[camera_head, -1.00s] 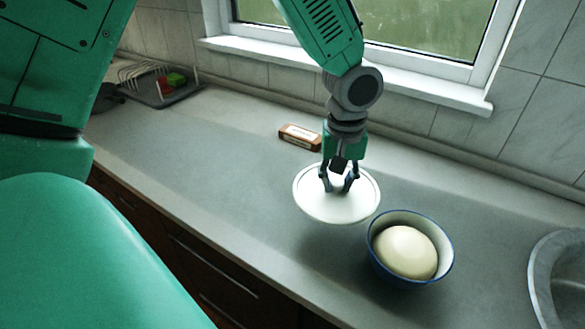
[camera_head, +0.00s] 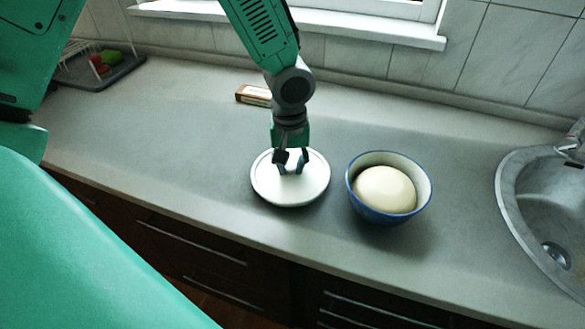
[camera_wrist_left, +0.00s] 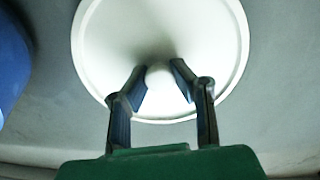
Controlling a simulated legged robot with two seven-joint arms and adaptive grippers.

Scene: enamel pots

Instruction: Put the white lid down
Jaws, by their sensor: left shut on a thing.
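The white lid (camera_head: 312,188) is round and flat with a raised rim. It lies level at the counter (camera_head: 200,165), left of the blue bowl, with only a thin shadow around it; I cannot tell for sure whether it touches the surface. My left gripper (camera_head: 290,170) points down over the lid's middle and is shut on its knob. In the left wrist view both fingers (camera_wrist_left: 159,80) flank the knob (camera_wrist_left: 159,76), and the lid (camera_wrist_left: 215,35) fills the upper middle. My right gripper is not in view.
A blue bowl (camera_head: 365,212) with a pale rounded mass (camera_head: 385,188) inside stands close right of the lid. A small brown box (camera_head: 252,96) lies behind. A sink (camera_head: 515,185) is at right, a dish rack (camera_head: 100,70) at far left. Counter left of the lid is clear.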

